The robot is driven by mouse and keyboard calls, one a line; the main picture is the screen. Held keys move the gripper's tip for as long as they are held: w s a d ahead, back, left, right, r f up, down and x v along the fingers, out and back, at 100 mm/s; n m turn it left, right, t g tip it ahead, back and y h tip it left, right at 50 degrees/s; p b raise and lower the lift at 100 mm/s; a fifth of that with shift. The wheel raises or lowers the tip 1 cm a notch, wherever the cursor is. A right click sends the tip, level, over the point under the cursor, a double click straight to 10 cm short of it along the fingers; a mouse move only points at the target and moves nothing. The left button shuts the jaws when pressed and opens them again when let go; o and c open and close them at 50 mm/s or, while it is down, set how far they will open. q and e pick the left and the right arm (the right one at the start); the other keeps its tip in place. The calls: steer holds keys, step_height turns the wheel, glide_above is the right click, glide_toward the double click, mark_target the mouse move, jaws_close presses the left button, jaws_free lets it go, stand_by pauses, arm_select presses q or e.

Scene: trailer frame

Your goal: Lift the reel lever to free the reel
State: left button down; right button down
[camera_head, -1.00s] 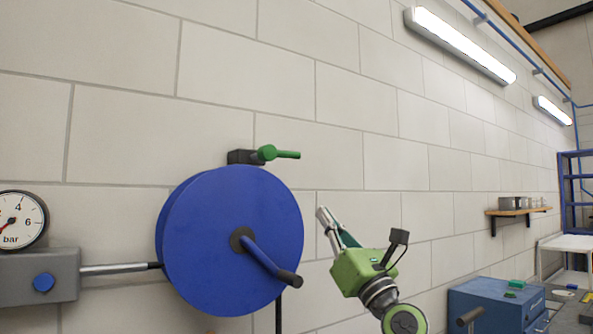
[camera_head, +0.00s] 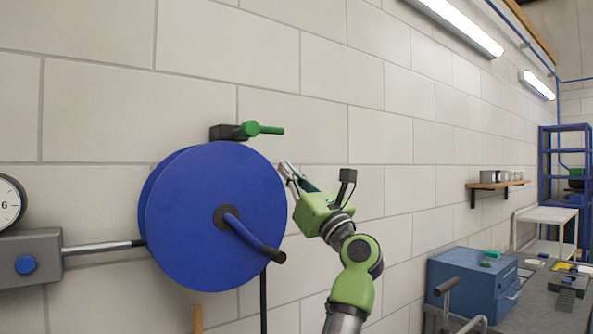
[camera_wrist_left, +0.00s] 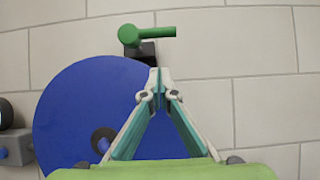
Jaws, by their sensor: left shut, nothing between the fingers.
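The blue reel (camera_head: 190,230) is mounted on the wall, with a crank (camera_head: 250,237) on its face. The green reel lever (camera_head: 260,129) sits on a dark block (camera_head: 227,132) above the reel and points right, about level. My left gripper (camera_head: 286,168) is shut and empty, below and right of the lever, by the reel's upper right edge. In the left wrist view the lever (camera_wrist_left: 150,33) is above the closed fingertips (camera_wrist_left: 159,72), with a gap between. The fingers overlap the reel's right side (camera_wrist_left: 75,110) in that view. My right gripper is not in view.
A gauge (camera_head: 10,203) and grey box (camera_head: 30,256) with a rod (camera_head: 100,247) stand left of the reel. A blue toolbox (camera_head: 470,282), a wall shelf (camera_head: 497,185) and blue racking (camera_head: 545,165) are at the right. The wall around the lever is bare.

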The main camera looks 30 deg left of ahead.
mark_target(264, 130)
arm_select(q)
steer(key=w+a+r+p, duration=0.1)
steer(key=a+r+p, duration=0.2)
steer(key=r, duration=0.3)
steer(key=shift+w+a+r+p, duration=0.15)
steer(key=shift+w+a+p, duration=0.15)
steer(key=shift+a+p, duration=0.15)
steer(key=shift+s+d+n, duration=0.1)
steer(key=shift+n, duration=0.2)
